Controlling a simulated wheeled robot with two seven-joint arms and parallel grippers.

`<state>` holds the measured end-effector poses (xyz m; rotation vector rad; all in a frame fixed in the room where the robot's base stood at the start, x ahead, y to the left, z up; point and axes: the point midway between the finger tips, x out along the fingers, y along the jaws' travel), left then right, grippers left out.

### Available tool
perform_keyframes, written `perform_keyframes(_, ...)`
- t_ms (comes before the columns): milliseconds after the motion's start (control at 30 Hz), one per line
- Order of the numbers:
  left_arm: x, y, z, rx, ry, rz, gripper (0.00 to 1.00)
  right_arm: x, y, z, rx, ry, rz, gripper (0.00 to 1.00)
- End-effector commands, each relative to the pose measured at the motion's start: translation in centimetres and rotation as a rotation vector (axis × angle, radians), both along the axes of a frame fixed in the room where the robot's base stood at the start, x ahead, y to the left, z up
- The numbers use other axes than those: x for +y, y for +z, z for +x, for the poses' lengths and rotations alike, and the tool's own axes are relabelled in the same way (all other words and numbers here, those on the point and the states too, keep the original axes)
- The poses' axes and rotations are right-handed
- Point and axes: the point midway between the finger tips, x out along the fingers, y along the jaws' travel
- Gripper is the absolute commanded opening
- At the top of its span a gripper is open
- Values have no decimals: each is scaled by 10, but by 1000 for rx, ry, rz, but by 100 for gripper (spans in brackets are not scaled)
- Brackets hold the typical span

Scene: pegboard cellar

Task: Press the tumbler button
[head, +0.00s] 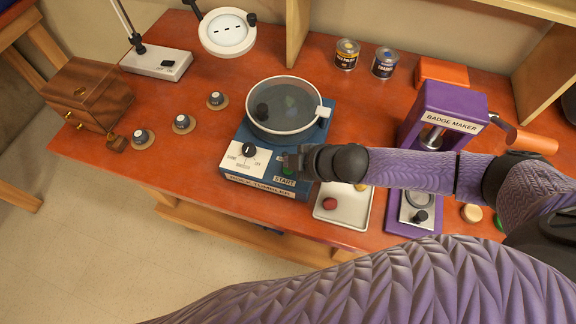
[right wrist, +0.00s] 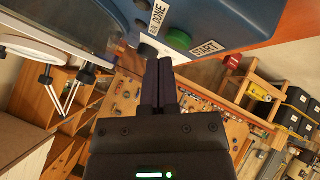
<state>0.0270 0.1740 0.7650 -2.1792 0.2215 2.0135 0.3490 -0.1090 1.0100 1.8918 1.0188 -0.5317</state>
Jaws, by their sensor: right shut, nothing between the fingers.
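The rock tumbler (head: 262,181) is a blue box with a round clear-lidded drum (head: 285,105) on top, a black dial (head: 249,149) and a START label. Its green button (head: 289,170) shows partly behind my right gripper (head: 287,161). In the right wrist view the green button (right wrist: 179,39) sits beside the START label (right wrist: 208,48), just past the fingertips. My right gripper (right wrist: 159,62) is shut and empty, with its fingers together close to the tumbler's front. I cannot tell whether the tips touch the button. My left gripper is not in view.
A white tray (head: 346,222) with a red stone (head: 329,203) lies right of the tumbler. The purple badge maker (head: 440,112) stands further right, behind my forearm. Small round pieces (head: 182,122) and a wooden box (head: 90,95) are left. Two cans (head: 346,56) stand behind.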

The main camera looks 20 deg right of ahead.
Motion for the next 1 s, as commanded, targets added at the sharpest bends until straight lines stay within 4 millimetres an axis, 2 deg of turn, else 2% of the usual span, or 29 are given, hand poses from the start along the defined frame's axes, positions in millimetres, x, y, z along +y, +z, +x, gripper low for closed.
perform_keyframes(133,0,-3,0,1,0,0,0,0,-6,0,0,1,1,0)
perform_keyframes(1000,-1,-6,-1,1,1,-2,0,0,-13,0,0,0,0,0)
